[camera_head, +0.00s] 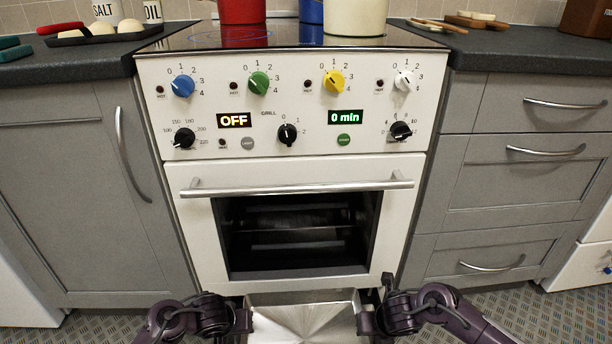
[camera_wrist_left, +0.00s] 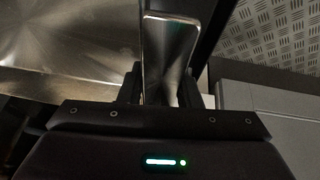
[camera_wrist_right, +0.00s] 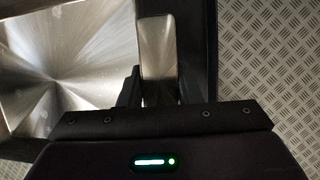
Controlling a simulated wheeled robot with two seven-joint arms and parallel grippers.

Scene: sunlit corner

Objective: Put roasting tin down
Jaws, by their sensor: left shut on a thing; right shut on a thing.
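The roasting tin (camera_head: 303,325) is a shiny metal tray at the bottom middle of the head view, in front of the oven and low down. My left gripper (camera_head: 243,322) is shut on its left handle, a metal loop that shows in the left wrist view (camera_wrist_left: 170,50). My right gripper (camera_head: 366,322) is shut on its right handle, which shows in the right wrist view (camera_wrist_right: 157,50). The tin looks empty where it shows. Its near part is cut off by the head view's lower edge, and I cannot tell what is directly under it.
The white oven (camera_head: 295,180) stands ahead with its door shut and its display reading OFF. A red pot (camera_head: 243,11), a blue pot (camera_head: 311,11) and a cream pot (camera_head: 355,17) stand on the hob (camera_head: 290,38). Grey cabinets flank it. Patterned floor (camera_head: 500,300) shows at right.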

